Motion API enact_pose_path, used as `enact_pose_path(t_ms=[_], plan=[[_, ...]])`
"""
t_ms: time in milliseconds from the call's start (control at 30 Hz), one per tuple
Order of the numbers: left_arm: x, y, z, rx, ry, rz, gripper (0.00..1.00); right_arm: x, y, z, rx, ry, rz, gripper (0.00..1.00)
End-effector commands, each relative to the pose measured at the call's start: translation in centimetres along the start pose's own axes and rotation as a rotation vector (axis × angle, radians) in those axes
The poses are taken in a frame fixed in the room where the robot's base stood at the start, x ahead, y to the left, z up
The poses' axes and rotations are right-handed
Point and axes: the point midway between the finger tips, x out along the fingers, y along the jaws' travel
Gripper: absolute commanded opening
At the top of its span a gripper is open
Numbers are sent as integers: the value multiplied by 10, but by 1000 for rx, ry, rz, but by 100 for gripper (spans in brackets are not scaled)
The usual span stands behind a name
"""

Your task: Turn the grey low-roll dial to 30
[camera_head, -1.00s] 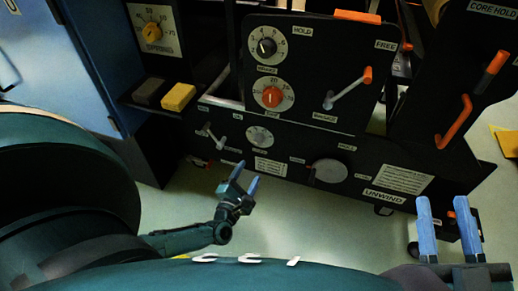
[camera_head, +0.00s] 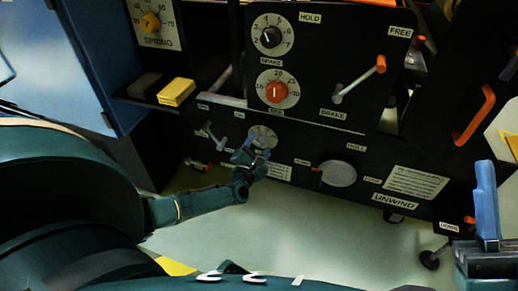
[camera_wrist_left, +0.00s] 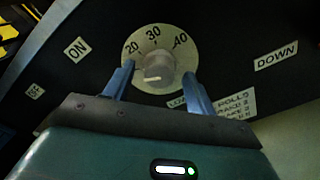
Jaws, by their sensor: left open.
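The grey low-roll dial (camera_wrist_left: 158,68) is a grey knob on a pale round plate marked 20, 30 and 40, low on the black panel. In the head view the dial (camera_head: 263,136) is partly covered by my left gripper (camera_head: 254,153). In the left wrist view my left gripper (camera_wrist_left: 158,88) is open, with one blue finger on each side of the knob and overlapping the plate's lower edges. I cannot tell whether the fingers touch it. The knob's pointer is unclear. My right gripper (camera_head: 487,200) is at the lower right edge, with only one finger in view.
An orange dial (camera_head: 277,92) and a black dial (camera_head: 270,38) sit above. A small lever (camera_head: 213,136) is left of the grey dial, and a grey oval part (camera_head: 338,173) sticks out to its right. A yellow block (camera_head: 176,92) lies at left.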

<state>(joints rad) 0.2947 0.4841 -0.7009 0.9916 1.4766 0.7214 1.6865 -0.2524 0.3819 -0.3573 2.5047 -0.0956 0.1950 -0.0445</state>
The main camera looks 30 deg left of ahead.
Motion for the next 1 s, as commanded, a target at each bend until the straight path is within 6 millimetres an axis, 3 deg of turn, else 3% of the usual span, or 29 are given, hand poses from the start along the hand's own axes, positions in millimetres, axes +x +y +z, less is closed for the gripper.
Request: enact_pose_path(t_ms=[367,900,1000], plan=[[6,0,0,0,1,0,56,1,1,-4,-16,25,-2,36],[6,0,0,0,0,0,12,1,1,-4,-15,24,-2,36],[6,0,0,2,0,0,12,1,1,-4,-15,24,-2,36]])
